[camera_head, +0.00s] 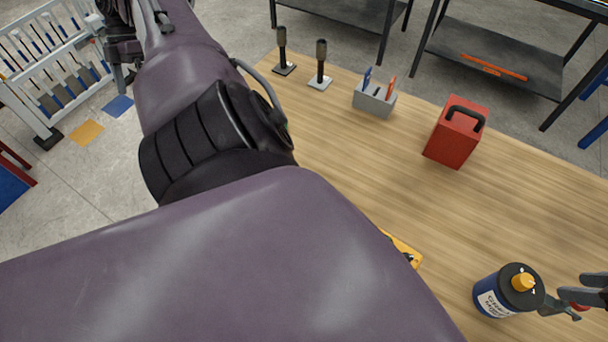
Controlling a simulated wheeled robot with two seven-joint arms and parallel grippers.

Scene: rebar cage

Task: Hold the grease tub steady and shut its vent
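The grease tub (494,297) stands upright on the wooden workbench at the lower right. It is dark blue with a pale label, a black lid and a yellow-orange cap (523,282) on top, which I take for the vent. A grey handle-like part (558,308) with a red spot sticks out at its right side. My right gripper (588,291) is just right of the tub, cut off by the picture edge; its dark fingers are apart from the tub's body, and their opening is unclear. My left arm fills the left and middle; I cannot make out its gripper.
On the workbench (400,180) stand a red box with a black handle (457,132), a grey holder with tools (374,99) and two dark upright posts on bases (320,65). A yellow item (404,249) is partly hidden by my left arm. The bench between is clear.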

